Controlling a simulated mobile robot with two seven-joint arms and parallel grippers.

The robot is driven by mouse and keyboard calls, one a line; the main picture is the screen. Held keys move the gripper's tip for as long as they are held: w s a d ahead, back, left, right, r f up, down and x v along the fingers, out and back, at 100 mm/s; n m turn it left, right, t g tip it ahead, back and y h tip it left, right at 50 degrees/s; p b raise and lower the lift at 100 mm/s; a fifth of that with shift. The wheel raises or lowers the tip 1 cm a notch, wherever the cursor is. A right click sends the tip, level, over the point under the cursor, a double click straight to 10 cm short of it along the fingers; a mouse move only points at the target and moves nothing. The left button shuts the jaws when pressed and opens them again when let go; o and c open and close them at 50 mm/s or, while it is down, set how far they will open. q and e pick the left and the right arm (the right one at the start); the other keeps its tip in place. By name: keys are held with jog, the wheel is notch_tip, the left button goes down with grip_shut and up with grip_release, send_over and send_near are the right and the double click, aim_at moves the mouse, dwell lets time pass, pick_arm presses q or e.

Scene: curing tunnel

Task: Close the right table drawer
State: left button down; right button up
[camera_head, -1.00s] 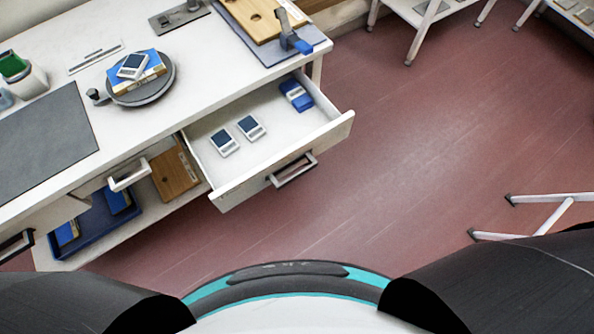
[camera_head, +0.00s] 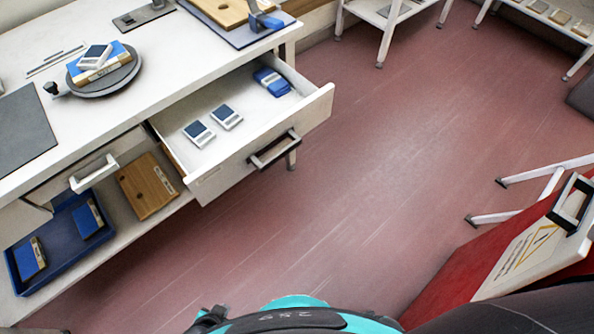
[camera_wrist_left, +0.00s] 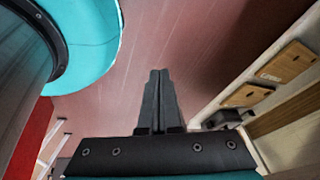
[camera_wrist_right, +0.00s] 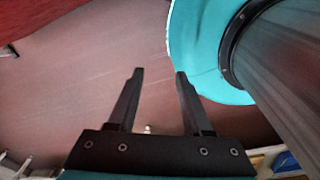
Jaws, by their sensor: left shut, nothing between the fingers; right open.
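The right table drawer (camera_head: 235,167) is pulled well out from the white table and stands open in the head view. Its dark bar handle (camera_head: 273,149) is on the front panel. Two white devices with dark screens (camera_head: 198,133) and a blue item (camera_head: 272,81) lie inside. My left gripper (camera_wrist_left: 159,73) is shut and empty, with floor behind its fingers in the left wrist view. My right gripper (camera_wrist_right: 159,73) is open and empty over the floor in the right wrist view. Neither gripper is seen touching the drawer.
A round dark stand (camera_head: 106,78) with a boxed device is on the tabletop. A blue tray (camera_head: 62,252) and a wooden board (camera_head: 147,186) lie on the lower shelf. A red cabinet with a warning sign (camera_head: 523,250) stands at right. The floor before the drawer is clear.

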pick_arm(q)
jog(key=w+d+r+m+t+h+b, duration=0.1)
jog(key=w+d+r+m+t+b, duration=0.15)
jog(key=w, duration=0.45)
jog(key=w+d+r+m+t+h+b, duration=0.1)
jog(key=w+m+t+b, duration=0.15)
jog(key=w, duration=0.45)
pick_arm(e)
jog(key=w+a+f+t+b, duration=0.1)
jog(key=w+a+f+b, duration=0.15)
jog(key=w+b, duration=0.6)
pick_arm(q)
jog(key=w+d+r+m+t+h+b, duration=0.1)
jog(key=w+d+r+m+t+h, duration=0.15)
jog(key=d+r+m+h, duration=0.45)
jog(key=w+d+r+m+t+h+b, duration=0.15)
jog(key=w+d+r+m, duration=0.25)
jog(key=d+r+m, duration=0.65)
jog(key=w+r+n+b, duration=0.1)
jog(key=w+r+n, duration=0.1)
jog(key=w, duration=0.9)
jog(key=shift+d+r+t+h, duration=0.2)
jog(key=shift+r+t+h, duration=0.1)
jog(key=shift+r+h, duration=0.05)
pick_arm(e)
jog(key=w+r+t, duration=0.1)
jog(key=w+r, duration=0.3)
jog(key=w, duration=0.2)
jog(key=shift+w, duration=0.3)
